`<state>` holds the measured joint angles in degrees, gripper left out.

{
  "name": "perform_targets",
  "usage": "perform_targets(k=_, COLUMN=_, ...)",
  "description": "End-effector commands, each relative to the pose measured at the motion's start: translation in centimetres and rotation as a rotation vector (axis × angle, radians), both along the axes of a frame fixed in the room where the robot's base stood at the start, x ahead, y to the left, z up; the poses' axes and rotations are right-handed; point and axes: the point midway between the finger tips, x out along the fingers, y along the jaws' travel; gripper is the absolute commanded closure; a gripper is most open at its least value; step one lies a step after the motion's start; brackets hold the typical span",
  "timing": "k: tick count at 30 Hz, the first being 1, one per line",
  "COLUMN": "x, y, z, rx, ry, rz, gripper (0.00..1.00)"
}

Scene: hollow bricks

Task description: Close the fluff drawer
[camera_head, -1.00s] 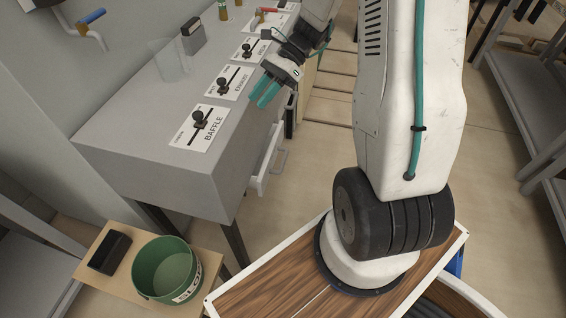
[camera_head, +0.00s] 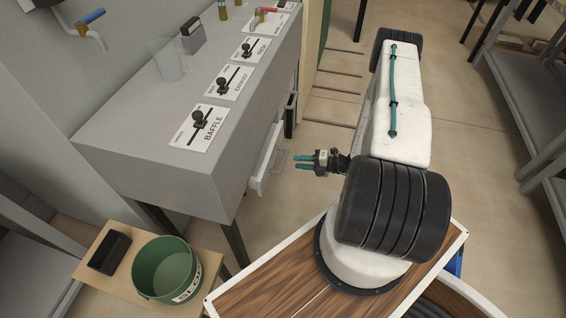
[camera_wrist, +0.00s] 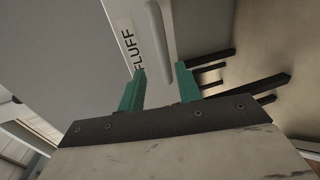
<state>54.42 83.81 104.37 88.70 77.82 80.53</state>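The fluff drawer (camera_head: 263,163) is a white-fronted drawer that stands open, out from the right side of the grey bench. Its handle (camera_head: 279,163) faces right. In the wrist view the drawer front carries a label reading FLUFF (camera_wrist: 129,45), and the pale handle bar (camera_wrist: 159,42) lies beside it. My gripper (camera_head: 296,162) is just right of the handle in the head view, fingers pointing left at it. In the wrist view its two teal fingers (camera_wrist: 159,82) are apart with nothing between them. I cannot tell whether they touch the drawer.
The grey bench (camera_head: 150,120) has several labelled levers on top, including BAFFLE (camera_head: 198,122). A green bucket (camera_head: 140,272) and a black box (camera_head: 109,252) stand on a low wooden table at lower left. A grey shelf (camera_head: 535,110) is at right. Floor between is clear.

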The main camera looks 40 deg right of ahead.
Motion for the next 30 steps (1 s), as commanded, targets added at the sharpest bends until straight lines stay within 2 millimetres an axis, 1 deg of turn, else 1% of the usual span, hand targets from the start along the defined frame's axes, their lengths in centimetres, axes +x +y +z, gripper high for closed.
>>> perform_targets(k=1, x=-0.1, y=0.1, z=-0.5, rx=0.01, ry=0.008, rz=-0.012, gripper=0.66)
perform_targets(k=4, x=0.5, y=0.6, z=-0.8, rx=0.017, ry=0.013, rz=-0.016, gripper=0.66)
perform_targets(k=12, x=3.8, y=3.3, z=-1.7, rx=0.013, ry=0.012, rz=-0.012, gripper=0.66)
perform_targets(k=16, x=5.0, y=4.2, z=-2.0, rx=0.014, ry=0.012, rz=-0.014, gripper=0.66)
perform_targets(k=21, x=5.7, y=4.7, z=-2.2, rx=0.014, ry=0.011, rz=-0.015, gripper=0.66)
perform_targets(k=28, x=5.8, y=4.7, z=-2.1, rx=0.014, ry=0.011, rz=-0.016, gripper=0.66)
perform_targets(k=29, x=5.8, y=4.7, z=-2.1, rx=0.013, ry=0.011, rz=-0.016, gripper=0.74)
perform_targets(k=30, x=5.8, y=4.7, z=-2.1, rx=0.012, ry=0.011, rz=-0.016, gripper=0.85)
